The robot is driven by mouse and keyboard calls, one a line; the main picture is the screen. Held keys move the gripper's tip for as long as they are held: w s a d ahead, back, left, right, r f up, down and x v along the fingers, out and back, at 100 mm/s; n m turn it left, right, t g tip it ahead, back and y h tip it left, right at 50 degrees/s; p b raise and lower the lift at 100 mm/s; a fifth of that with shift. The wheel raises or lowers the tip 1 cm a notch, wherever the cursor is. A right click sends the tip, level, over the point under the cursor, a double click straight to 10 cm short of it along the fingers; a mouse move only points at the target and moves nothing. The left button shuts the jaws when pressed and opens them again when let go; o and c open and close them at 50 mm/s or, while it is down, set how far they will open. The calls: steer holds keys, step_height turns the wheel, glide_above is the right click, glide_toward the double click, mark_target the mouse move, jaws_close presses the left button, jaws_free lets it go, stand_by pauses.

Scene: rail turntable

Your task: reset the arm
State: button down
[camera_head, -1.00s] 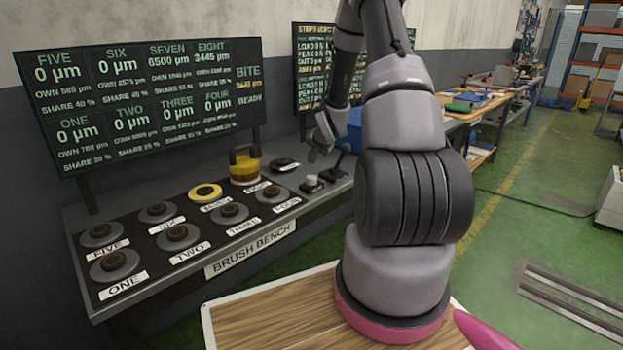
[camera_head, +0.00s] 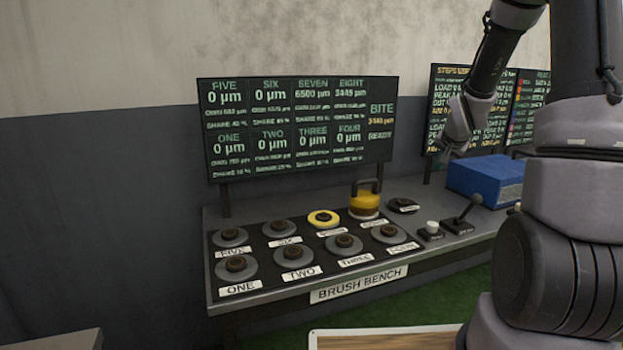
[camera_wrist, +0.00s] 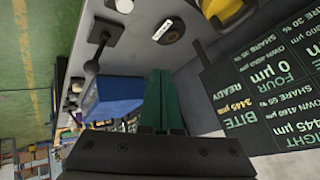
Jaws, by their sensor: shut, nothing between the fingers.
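My gripper (camera_head: 455,143) hangs above the brush bench (camera_head: 285,294), in front of the left edge of the second screen and up to the left of the blue box (camera_head: 490,180). In the wrist view its green fingers (camera_wrist: 164,76) lie together with nothing between them. My arm comes down from the top right of the head view, with its column at the right edge. The wrist view shows the blue box (camera_wrist: 112,97) left of the fingers.
The bench bears several labelled round knobs, a yellow handled weight (camera_head: 364,204), a white button (camera_head: 432,228) and a lever (camera_head: 463,218). The readout board (camera_head: 297,125) stands behind it; the steps screen (camera_head: 440,100) is farther right. A wooden-topped surface (camera_head: 385,338) lies in front.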

steer(key=s+a+r+n, duration=0.1)
steer(key=s+a+r, duration=0.3)
steer(key=s+r, duration=0.3)
steer(key=s+a+r+n, duration=0.1)
steer(key=s+a+r, duration=0.3)
steer(key=s+r, duration=0.35)
steer(key=s+a+r+n+y, duration=0.1)
steer(key=s+a+r, duration=0.1)
steer(key=s, duration=0.6)
steer(key=s+a+r+n+g+y, duration=0.1)
steer(key=s+a, duration=0.3)
steer(key=s, duration=0.4)
steer(key=shift+r+y, duration=0.55)
steer(key=shift+y, duration=0.05)
stand_by(2.4)
